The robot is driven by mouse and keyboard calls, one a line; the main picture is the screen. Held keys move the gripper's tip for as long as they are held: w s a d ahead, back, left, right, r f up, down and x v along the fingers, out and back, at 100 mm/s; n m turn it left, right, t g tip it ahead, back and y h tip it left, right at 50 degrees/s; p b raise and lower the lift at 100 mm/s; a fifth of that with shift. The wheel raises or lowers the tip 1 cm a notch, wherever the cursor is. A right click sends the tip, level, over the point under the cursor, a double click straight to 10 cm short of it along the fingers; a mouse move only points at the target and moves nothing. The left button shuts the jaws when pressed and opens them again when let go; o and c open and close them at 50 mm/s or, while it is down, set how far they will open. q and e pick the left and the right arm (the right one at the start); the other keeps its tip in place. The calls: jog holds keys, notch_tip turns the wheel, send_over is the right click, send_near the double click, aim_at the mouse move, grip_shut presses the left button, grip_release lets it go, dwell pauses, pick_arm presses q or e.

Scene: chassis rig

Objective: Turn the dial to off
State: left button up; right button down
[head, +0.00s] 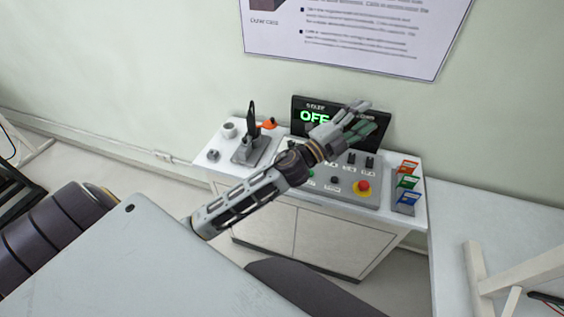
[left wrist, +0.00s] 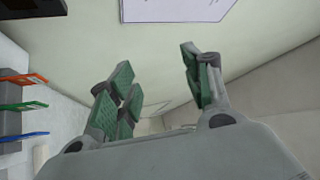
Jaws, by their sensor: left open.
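My left arm reaches across the control panel (head: 338,198) in the head view. My left gripper (head: 362,119) is above the panel's back edge, in front of the dark display. In the left wrist view its green-padded fingers (left wrist: 160,88) are spread wide with nothing between them. The display (head: 299,103) shows green letters that seem to read OFF, partly covered by the gripper. Small black knobs (head: 369,162) sit on the panel to the right of the wrist. I cannot tell which control is the dial; the arm hides part of the panel. My right gripper is not in view.
A holder with red, green and blue cards (head: 407,184) stands at the right. A black lever (head: 251,124) and an orange piece (head: 268,123) are at the left. The wall is close behind.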

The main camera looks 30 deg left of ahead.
pick_arm(q)
jog(key=s+d+m+g+h, duration=0.3)
jog(key=d+m+g+h, duration=0.6)
jog(key=m, duration=0.6)
notch_tip(320, 180, down, 8)
jog(key=s+a+m+g+y, duration=0.25)
jog(key=m+g+y, duration=0.25)
jog(key=m+g, duration=0.25)
jog(key=w+a+f+g+y, duration=0.1)
jog(key=a+y, duration=0.6)
jog(key=a, duration=0.7)
jog(key=w+a+f+g+y, duration=0.1)
jog(key=a+y, duration=0.5)
jog(key=a, duration=0.8)
notch_tip(320, 180, down, 3)
jog(key=shift+a+r+g+y, duration=0.2)
jog(key=shift+a+g+y, duration=0.05)
jog(key=shift+g+y, duration=0.2)
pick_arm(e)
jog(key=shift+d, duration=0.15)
pick_arm(q)
jog(key=shift+f, duration=0.1)
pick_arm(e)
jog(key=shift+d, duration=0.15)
